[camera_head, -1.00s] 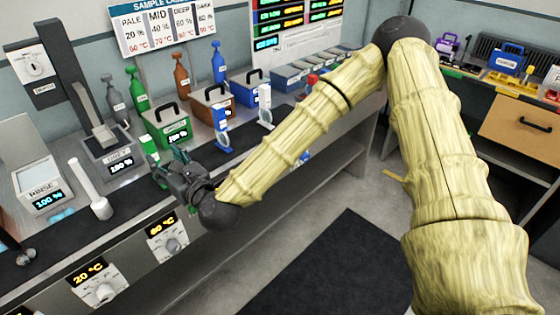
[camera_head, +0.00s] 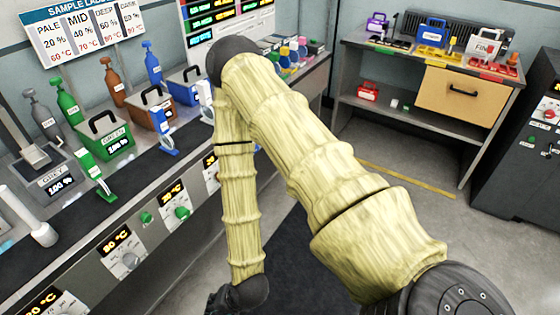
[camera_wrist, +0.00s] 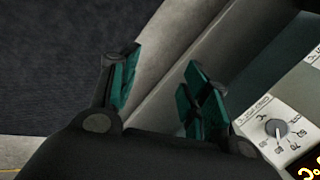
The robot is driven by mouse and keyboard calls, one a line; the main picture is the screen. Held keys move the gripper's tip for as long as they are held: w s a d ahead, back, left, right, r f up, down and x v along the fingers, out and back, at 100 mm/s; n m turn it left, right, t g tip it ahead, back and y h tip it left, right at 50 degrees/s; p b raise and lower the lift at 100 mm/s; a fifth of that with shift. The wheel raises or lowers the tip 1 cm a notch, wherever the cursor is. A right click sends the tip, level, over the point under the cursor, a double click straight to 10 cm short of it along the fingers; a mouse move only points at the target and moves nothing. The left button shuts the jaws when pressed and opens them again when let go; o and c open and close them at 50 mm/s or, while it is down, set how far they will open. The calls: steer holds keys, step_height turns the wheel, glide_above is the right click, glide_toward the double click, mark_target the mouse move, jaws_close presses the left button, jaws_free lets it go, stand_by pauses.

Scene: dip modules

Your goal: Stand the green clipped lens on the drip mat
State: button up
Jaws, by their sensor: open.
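The green clipped lens (camera_head: 93,172) stands upright, slightly leaning, on the dark mat strip (camera_head: 135,165) in front of the green bath in the head view. Nothing holds it. My gripper (camera_head: 235,298) is low at the bottom edge of the head view, well away from the lens and in front of the bench, partly cut off. In the wrist view my gripper (camera_wrist: 163,85) has its two teal-padded fingers spread apart with nothing between them. The lens is not in the wrist view.
The green bath (camera_head: 108,145) stands behind the lens. A blue clipped piece (camera_head: 166,135) stands to its right, and a white handled tool (camera_head: 30,218) lies left. Dial panels (camera_head: 122,255) line the bench front. A side table (camera_head: 440,70) stands at the right.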

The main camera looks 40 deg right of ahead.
steer(key=s+d+f+n+g+h, duration=0.3)
steer(key=s+d+n, duration=0.5)
steer(key=s+d, duration=0.4)
steer(key=shift+s+d+f+n+g, duration=0.25)
steer(key=shift+s+f+n+g, duration=0.25)
steer(key=shift+f, duration=0.4)
steer(key=shift+w, duration=0.2)
